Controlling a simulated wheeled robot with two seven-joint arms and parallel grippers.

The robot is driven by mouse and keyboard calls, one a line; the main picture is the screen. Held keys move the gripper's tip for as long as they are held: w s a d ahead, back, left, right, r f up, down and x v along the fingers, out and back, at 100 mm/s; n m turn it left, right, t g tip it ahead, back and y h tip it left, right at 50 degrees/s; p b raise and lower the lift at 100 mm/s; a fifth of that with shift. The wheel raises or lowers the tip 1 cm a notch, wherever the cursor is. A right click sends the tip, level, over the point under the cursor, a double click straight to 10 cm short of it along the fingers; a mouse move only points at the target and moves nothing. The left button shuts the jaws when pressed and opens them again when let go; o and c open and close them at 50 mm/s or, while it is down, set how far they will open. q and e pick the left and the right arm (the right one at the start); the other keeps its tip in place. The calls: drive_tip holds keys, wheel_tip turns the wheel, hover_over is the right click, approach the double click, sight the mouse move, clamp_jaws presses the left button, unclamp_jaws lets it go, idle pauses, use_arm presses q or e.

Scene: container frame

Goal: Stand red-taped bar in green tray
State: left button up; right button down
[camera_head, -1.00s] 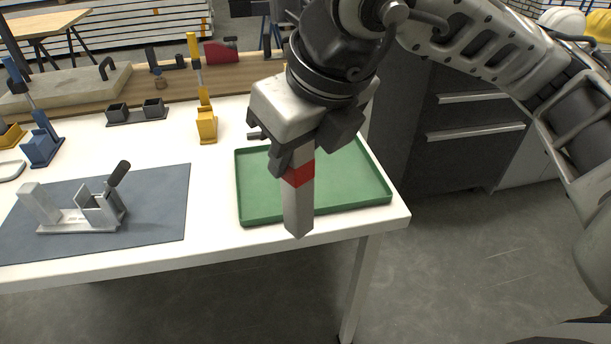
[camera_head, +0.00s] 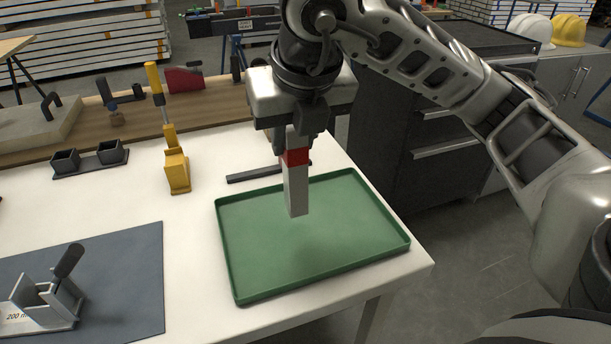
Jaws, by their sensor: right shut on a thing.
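The red-taped bar (camera_head: 297,190) is a light grey square bar with a red band near its upper end. My right gripper (camera_head: 294,138) is shut on its top, just above the red band, and holds it upright. The bar is seen over the rear half of the green tray (camera_head: 322,257), a shallow tray with a low rim on the white table. Whether the bar's lower end touches the tray floor I cannot tell for sure; it looks slightly above it. My left gripper is not in view.
A dark flat strip (camera_head: 256,174) lies behind the tray. A yellow clamp (camera_head: 176,168) and a dark double-cup holder (camera_head: 90,160) stand to the left. A grey fixture (camera_head: 50,298) sits on the dark mat (camera_head: 130,275). The tray floor looks empty.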

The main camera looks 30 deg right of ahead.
use_arm(q)
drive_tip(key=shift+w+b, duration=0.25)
drive_tip(key=shift+b, duration=0.2)
use_arm(e)
drive_tip(key=w+d+f, duration=0.2)
drive_tip(key=d+f, duration=0.1)
drive_tip(key=f, duration=0.5)
drive_tip(key=shift+w+d+f, duration=0.25)
drive_tip(key=shift+d+f, duration=0.1)
drive_tip(key=shift+f, duration=0.1)
drive_tip(key=shift+f+b, duration=0.15)
drive_tip(key=shift+b, duration=0.15)
drive_tip(key=c, duration=1.1)
unclamp_jaws()
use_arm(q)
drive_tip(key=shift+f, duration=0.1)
